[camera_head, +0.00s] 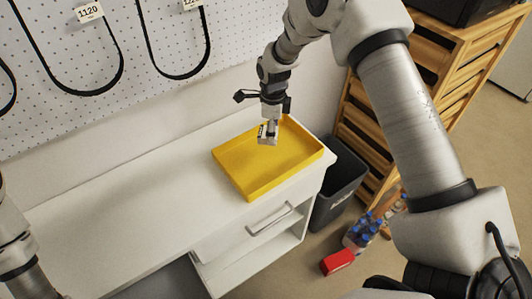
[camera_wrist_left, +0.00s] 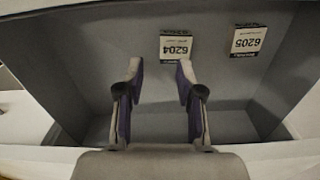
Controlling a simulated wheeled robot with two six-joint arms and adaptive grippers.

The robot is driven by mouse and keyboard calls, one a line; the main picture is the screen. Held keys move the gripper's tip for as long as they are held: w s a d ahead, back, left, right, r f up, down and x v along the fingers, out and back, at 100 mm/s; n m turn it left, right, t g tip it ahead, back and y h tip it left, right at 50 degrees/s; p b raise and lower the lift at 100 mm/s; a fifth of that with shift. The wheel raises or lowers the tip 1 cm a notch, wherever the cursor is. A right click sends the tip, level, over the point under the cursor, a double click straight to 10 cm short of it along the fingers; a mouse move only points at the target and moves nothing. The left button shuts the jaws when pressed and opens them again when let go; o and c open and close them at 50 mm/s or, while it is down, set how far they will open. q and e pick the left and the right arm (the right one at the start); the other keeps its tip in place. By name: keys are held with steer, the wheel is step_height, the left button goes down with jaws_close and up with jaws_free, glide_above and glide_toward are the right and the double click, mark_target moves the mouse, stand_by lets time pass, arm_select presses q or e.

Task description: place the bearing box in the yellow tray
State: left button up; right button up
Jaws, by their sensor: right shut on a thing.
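The yellow tray (camera_head: 240,181) lies on the white bench, near its right end. My right gripper (camera_head: 269,128) points down over the tray and is shut on the bearing box (camera_head: 267,140), a small whitish box with dark markings.
The white bench (camera_head: 130,205) is clear left of the tray. A pegboard with hanging black belts (camera_head: 120,75) stands behind. A dark bin (camera_head: 340,180), a wooden rack (camera_head: 440,70), bottles (camera_head: 362,232) and a red box (camera_head: 337,262) are at the right.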

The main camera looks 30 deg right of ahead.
step_height(320, 180, down, 8)
steer(key=shift+r+p, duration=0.15)
steer(key=shift+p, duration=1)
steer(key=shift+f, duration=0.3)
steer(key=shift+f, duration=0.1)
steer(key=o, duration=1.2)
steer(key=shift+o, duration=0.2)
